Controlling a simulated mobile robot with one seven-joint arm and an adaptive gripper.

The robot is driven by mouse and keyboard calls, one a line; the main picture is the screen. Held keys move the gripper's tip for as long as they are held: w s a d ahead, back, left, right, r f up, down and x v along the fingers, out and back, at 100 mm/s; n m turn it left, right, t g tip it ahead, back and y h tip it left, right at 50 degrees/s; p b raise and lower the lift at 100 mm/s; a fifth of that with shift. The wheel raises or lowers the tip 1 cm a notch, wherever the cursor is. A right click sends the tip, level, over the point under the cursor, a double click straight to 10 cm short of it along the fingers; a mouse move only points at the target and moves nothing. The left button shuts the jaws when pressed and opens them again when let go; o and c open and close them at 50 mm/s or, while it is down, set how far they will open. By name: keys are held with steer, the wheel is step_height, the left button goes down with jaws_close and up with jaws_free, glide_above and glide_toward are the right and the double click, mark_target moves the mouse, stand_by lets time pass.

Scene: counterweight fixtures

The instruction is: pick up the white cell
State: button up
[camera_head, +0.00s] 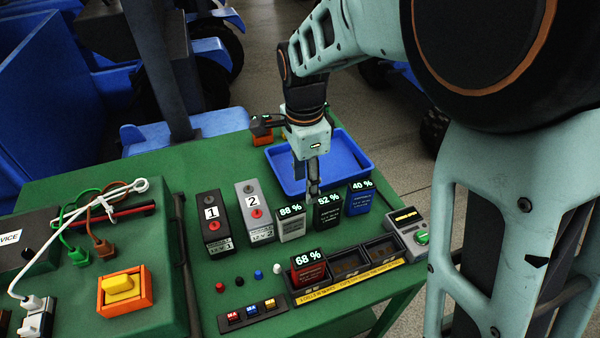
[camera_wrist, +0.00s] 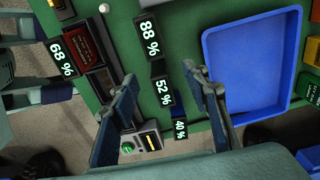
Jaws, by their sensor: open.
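The white cell (camera_head: 291,226), light grey-white with an 88 % display, stands upright on the green table, left of the black 52 % cell (camera_head: 327,211) and the blue 40 % cell (camera_head: 360,198). In the wrist view its 88 % display (camera_wrist: 150,38) shows above the 52 % one. My gripper (camera_head: 314,188) points down, open and empty, above and behind the 52 % cell, to the right of the white cell. In the wrist view the two fingers of my gripper (camera_wrist: 165,95) stand apart on either side of the 52 % display. I see no contact with the white cell.
An empty blue tray (camera_head: 270,152) lies behind the cells. Left stand two modules marked 1 (camera_head: 212,226) and 2 (camera_head: 253,215). In front, a dock (camera_head: 350,290) holds a red 68 % cell (camera_head: 309,267) and has two empty slots. A grey device (camera_head: 408,232) with a green knob sits right.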

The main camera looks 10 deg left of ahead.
mark_target(292, 209)
steer(key=s+a, duration=0.1)
steer(key=a+f, duration=0.1)
steer(key=shift+s+a+f+g, duration=0.15)
steer(key=shift+s+a+g, duration=0.15)
steer(key=shift+s, duration=0.05)
step_height(292, 209, down, 5)
steer(key=shift+r, duration=0.1)
steer(key=f, duration=0.5)
steer(key=shift+s+a+f, duration=0.2)
steer(key=shift+f, duration=0.1)
jaws_close()
